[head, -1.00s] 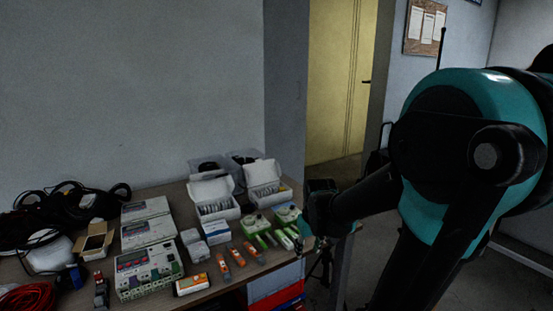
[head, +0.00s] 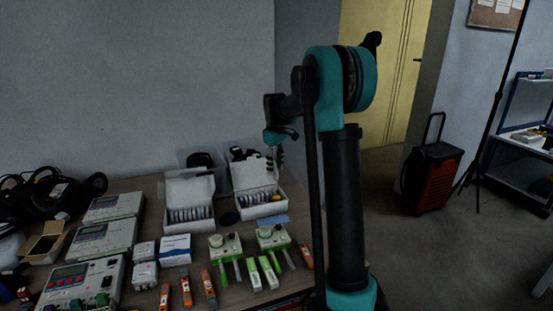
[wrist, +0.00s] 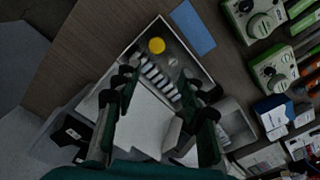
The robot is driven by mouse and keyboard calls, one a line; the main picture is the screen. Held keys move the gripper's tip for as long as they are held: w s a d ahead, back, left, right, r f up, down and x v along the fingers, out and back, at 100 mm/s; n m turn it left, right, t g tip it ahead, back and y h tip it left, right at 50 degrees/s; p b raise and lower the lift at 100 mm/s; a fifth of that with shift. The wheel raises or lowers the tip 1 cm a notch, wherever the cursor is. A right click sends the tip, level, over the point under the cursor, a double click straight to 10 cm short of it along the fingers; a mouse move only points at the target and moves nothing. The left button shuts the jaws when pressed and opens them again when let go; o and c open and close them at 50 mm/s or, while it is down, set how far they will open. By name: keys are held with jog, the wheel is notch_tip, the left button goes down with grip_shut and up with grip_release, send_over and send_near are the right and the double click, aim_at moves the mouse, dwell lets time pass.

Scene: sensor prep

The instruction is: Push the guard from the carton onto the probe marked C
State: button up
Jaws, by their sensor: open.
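My gripper (head: 275,158) is open and empty above the right carton (head: 262,212), an open white box with its lid raised. In the wrist view its fingers (wrist: 161,86) straddle a row of pale guards (wrist: 160,79) inside that carton (wrist: 198,66). A yellow disc (wrist: 157,45) lies beside the row. A second open carton (head: 190,229) to the left holds a similar row. Two green-and-white devices (head: 225,247) (head: 272,237) stand in front, with several green and orange slim items (head: 209,290) nearby. I cannot read a letter C on any of them.
Grey instruments (head: 107,239), small boxes (head: 176,250) and a brown open box (head: 45,243) fill the table's left. Black cables (head: 45,195) lie behind. A blue card (wrist: 193,27) lies on bare table near the right carton.

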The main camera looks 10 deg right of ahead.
aim_at(275, 196)
jog(key=f, duration=1.1)
jog(key=w+f, duration=0.1)
jog(key=f, duration=0.5)
jog(key=shift+f, duration=0.2)
jog(key=shift+c, duration=0.4)
jog(key=c, duration=0.8)
jog(key=shift+r, duration=2.55)
